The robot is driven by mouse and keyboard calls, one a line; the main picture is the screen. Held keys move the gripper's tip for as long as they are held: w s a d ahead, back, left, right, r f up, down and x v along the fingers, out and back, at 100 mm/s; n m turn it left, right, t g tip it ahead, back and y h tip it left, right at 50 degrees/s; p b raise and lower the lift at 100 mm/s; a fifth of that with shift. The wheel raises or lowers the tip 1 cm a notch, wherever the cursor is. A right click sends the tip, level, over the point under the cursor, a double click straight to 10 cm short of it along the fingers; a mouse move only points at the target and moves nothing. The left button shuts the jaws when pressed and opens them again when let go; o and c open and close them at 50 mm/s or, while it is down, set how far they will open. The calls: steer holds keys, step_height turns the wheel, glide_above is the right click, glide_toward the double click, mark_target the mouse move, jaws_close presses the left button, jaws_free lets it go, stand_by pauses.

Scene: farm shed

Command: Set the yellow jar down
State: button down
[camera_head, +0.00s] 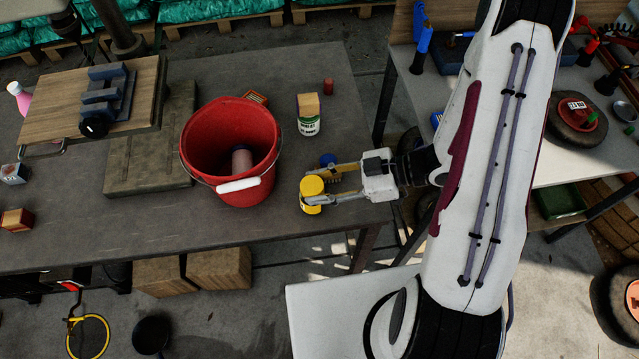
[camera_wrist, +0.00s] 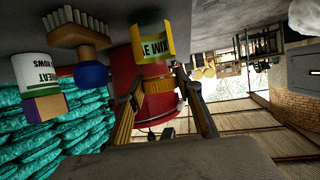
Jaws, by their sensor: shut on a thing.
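The yellow jar (camera_head: 311,188) is upright near the front edge of the workbench, right of the red bucket. My gripper (camera_head: 318,186) reaches in from the right, its fingers shut on the jar. I cannot tell whether its base touches the bench. In the wrist view the jar (camera_wrist: 152,42) shows its white label at the fingertips, with the red bucket (camera_wrist: 122,72) behind it.
The red bucket (camera_head: 200,135) holds a pinkish cylinder (camera_head: 241,160). Bare bench (camera_head: 345,130) lies right of the can.

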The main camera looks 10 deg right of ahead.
steer(key=shift+f, duration=0.1)
steer(key=c, duration=1.4)
jaws_free()
steer(key=shift+v, duration=6.1)
steer(key=shift+w, duration=0.1)
